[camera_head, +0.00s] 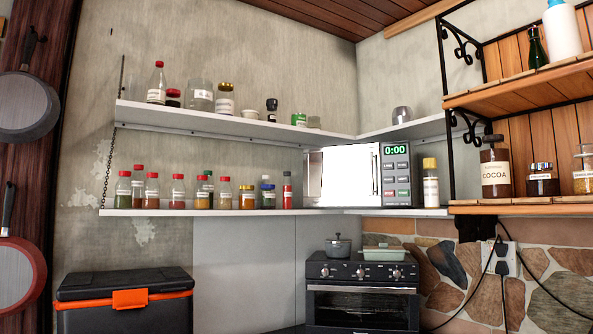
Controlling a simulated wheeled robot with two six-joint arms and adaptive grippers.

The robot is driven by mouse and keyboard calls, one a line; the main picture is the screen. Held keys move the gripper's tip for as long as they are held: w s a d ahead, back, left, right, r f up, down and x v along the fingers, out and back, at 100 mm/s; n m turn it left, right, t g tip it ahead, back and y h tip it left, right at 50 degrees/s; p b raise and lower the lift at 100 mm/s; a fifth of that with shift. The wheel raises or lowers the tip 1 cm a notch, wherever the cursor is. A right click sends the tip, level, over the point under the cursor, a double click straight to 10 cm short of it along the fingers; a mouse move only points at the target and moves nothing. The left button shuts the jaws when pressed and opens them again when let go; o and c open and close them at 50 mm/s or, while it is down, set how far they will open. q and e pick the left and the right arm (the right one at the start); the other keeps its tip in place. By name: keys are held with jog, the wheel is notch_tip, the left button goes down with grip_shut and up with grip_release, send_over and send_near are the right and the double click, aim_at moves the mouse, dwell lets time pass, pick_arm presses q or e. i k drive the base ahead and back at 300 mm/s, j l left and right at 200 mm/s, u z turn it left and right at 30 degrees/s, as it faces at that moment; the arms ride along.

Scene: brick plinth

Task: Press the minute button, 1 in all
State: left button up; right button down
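A microwave (343,178) stands on the lower white shelf in the corner. Its door face looks bright white. The dark control panel (411,178) is on its right side, with a green display (395,150) reading 0:00. Below the display are rows of small grey buttons (390,166), with a red one and a green one lower down. The button labels are too small to read, so I cannot tell which is the minute button. Neither of my grippers is in view.
An oven (362,300) with a pot (338,245) is below. A cooler box (124,305) is lower left. Wooden shelves (520,92) are at right.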

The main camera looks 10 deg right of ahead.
aim_at(387, 166)
jog(key=l+u, duration=0.1)
jog(key=u, duration=0.25)
jog(key=i+l+u, duration=0.1)
jog(key=u, duration=0.25)
jog(key=i+l, duration=0.1)
jog(key=l, duration=0.75)
jog(key=i+l, duration=0.15)
jog(key=l, duration=0.3)
